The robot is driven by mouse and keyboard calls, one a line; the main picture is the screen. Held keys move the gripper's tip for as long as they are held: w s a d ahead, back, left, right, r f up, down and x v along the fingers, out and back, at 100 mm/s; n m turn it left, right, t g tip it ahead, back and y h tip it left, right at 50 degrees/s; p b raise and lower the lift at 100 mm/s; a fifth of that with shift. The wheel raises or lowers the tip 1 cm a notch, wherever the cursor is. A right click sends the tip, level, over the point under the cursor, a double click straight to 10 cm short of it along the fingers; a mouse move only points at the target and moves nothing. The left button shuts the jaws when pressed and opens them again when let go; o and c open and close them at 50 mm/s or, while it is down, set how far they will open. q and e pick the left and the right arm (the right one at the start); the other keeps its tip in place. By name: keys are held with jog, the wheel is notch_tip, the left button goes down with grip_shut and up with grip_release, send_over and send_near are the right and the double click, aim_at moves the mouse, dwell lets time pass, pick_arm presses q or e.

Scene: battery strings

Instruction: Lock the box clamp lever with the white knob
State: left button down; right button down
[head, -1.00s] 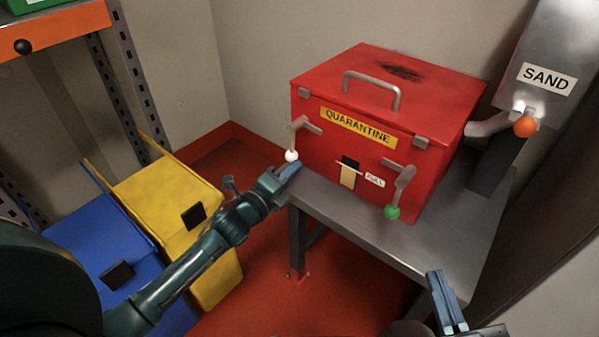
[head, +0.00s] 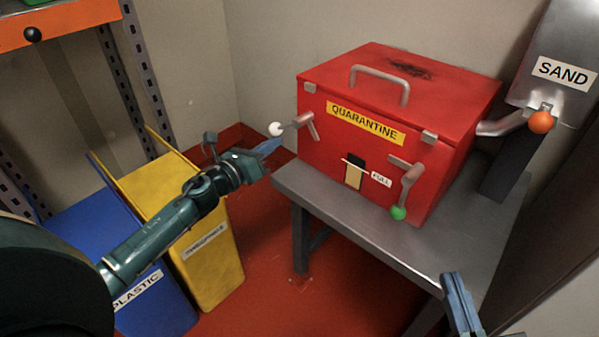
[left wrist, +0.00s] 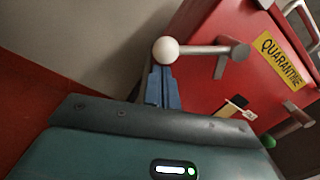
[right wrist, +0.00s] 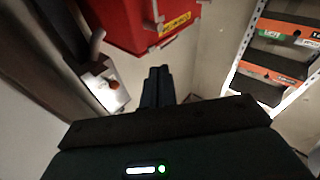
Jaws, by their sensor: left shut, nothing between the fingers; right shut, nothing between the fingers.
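The red quarantine box (head: 375,145) stands on a grey metal table. At its left front corner is the clamp lever with the white knob (head: 276,129); the lever now points out to the left, about level. My left gripper (head: 268,147) is shut and empty, its fingertips just below the white knob. In the left wrist view the white knob (left wrist: 165,50) sits right at the tips of the shut fingers (left wrist: 160,85); I cannot tell whether they touch. A second clamp lever with a green knob (head: 398,213) hangs down at the right front. My right gripper (head: 457,295) is shut and empty, below the table's right side.
The grey table (head: 330,205) has bare top in front of the box. A sand dispenser with an orange knob (head: 541,122) stands right of the box. Yellow (head: 215,262) and blue (head: 160,305) bins stand left, beside a shelf rack (head: 130,75).

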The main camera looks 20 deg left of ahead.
pick_arm(q)
jog(key=shift+w+a+r+m+h+b, duration=0.15)
jog(key=shift+a+r+m, duration=0.3)
jog(key=shift+r+m, duration=0.55)
jog(key=shift+w+a+r+m+h+b, duration=0.1)
jog(key=shift+w+a+r+m+b, duration=0.15)
jog(key=shift+a+r+m, duration=0.75)
jog(key=shift+w+d+r+m+h+b, duration=0.15)
jog(key=shift+r+m, duration=0.3)
jog(key=shift+m, duration=1.15)
pick_arm(e)
jog(key=shift+r, duration=0.15)
pick_arm(q)
jog(key=shift+a, duration=0.1)
pick_arm(e)
jog(key=shift+a, duration=0.1)
